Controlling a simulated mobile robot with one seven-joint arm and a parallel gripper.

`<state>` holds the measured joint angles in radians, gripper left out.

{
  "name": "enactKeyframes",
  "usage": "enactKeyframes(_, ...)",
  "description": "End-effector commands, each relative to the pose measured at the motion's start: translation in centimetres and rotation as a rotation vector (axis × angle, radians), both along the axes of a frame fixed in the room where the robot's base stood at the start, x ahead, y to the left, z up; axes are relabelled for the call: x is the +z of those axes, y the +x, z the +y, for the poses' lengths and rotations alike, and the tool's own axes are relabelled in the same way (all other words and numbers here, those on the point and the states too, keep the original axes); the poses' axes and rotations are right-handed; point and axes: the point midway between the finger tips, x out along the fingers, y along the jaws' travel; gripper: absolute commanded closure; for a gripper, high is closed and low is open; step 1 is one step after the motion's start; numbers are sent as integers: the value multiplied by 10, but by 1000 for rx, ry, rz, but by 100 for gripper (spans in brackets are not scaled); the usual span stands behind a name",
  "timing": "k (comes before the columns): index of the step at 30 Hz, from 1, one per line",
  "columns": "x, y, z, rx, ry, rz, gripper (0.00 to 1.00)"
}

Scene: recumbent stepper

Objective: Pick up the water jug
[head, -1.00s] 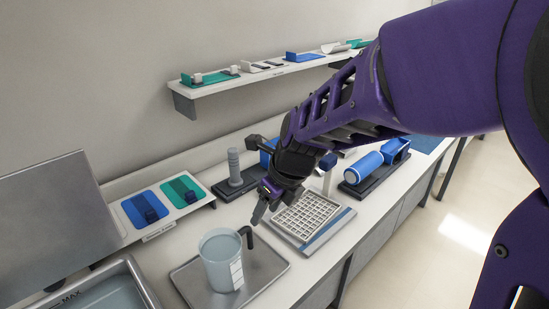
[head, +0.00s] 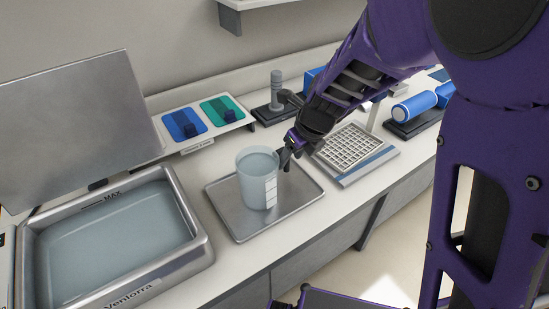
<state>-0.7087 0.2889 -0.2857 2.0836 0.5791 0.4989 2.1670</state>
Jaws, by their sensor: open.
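The water jug (head: 254,182) is a clear, greyish cup-shaped vessel with a white label on its side. It stands upright on a metal tray (head: 232,222) on the counter. My gripper (head: 285,158) is open at the jug's right side, close to the upper rim. The jug's dark handle is on that side and is largely hidden behind or merged with the dark fingers. I cannot tell whether the fingers are around the handle or touching it.
A water-filled metal basin (head: 115,240) with a raised lid (head: 75,110) stands left of the tray. A white grid rack (head: 350,147) is to the right, with a blue cylinder device (head: 415,107) beyond. Blue and green pads (head: 184,123) lie behind.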

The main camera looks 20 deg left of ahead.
Motion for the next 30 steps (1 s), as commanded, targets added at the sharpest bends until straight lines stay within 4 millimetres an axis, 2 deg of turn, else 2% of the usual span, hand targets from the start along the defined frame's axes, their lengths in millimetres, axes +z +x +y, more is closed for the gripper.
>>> enactKeyframes(1,-13,2,2,1,0,0,45)
enactKeyframes(7,-37,7,10,2,-1,0,45)
enactKeyframes(17,-39,9,13,0,-1,1,45)
enactKeyframes(20,-39,9,13,0,-1,1,59)
enactKeyframes(27,-39,9,13,0,0,0,100)
enactKeyframes(30,-39,9,13,0,0,0,100)
